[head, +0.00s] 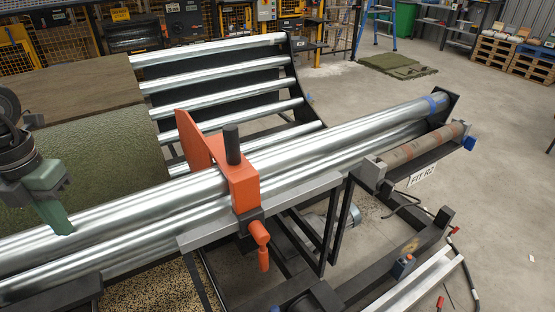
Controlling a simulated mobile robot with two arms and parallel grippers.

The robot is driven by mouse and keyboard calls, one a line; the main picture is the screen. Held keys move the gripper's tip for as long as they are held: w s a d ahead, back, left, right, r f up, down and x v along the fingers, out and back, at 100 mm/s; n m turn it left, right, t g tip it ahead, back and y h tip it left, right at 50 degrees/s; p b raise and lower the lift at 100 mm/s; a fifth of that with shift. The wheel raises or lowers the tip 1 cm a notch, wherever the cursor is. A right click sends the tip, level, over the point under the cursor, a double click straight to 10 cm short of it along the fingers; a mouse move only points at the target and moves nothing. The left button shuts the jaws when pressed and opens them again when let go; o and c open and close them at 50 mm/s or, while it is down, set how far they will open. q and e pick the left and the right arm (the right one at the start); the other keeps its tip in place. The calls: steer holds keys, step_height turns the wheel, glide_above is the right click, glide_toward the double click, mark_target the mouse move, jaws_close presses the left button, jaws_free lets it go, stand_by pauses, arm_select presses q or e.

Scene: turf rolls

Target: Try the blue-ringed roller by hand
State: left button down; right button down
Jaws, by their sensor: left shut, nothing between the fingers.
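The blue-ringed roller (360,129) is a long shiny steel roller running from the lower left to the right. Its blue ring (435,104) shows near the far right end. A second steel roller (120,248) lies alongside it, closer to me. My left gripper (62,226) comes in from the left with green fingers pointing down. It is shut and empty, and its tips overlap the roller's upper surface; I cannot tell whether they touch. The roller's near end runs out of the picture. My right gripper is not in view.
A brown worn roller (425,147) sits at the right above the "FIT R2" label (422,175). Cables lie on the floor.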

arm_select(q)
steer(key=shift+w+a+r+p, duration=0.2)
steer(key=shift+w+r+p, duration=0.25)
steer(key=shift+r, duration=0.65)
steer(key=shift+s+d+r+p, duration=0.1)
steer(key=shift+s+r+p, duration=0.1)
steer(key=shift+r+p, duration=0.5)
steer(key=shift+w, duration=0.1)
